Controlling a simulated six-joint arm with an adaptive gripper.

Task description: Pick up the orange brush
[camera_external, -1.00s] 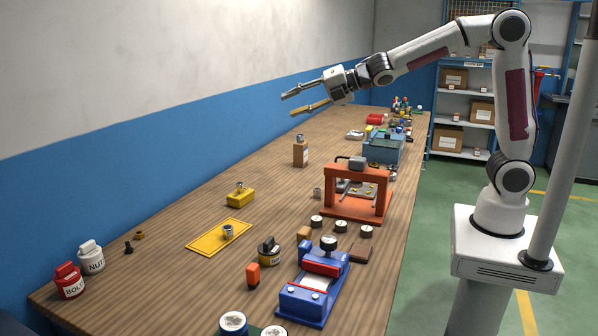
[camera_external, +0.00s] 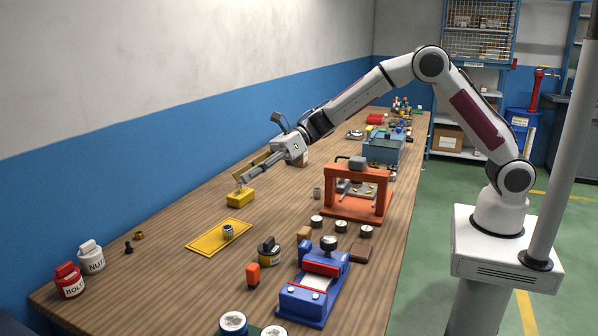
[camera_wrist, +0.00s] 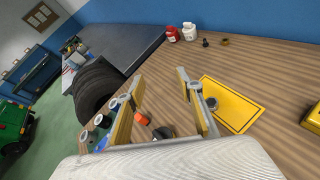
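A small upright orange block-like item (camera_external: 253,275), which looks like the orange brush, stands on the wooden bench between the yellow-and-black tin and the blue vise-like fixture. It also shows small in the wrist view (camera_wrist: 141,118), low between my fingers; its bristles cannot be made out. My gripper (camera_external: 240,179) is over the bench, above and behind the yellow block, well apart from the orange item. In the wrist view its two yellow-padded fingers (camera_wrist: 160,77) are spread with nothing held between them.
A yellow mat (camera_external: 205,242) bears a metal nut. A yellow block (camera_external: 240,198) is below my gripper. An orange press frame (camera_external: 355,208) stands right. Bench left of the tin is fairly clear.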

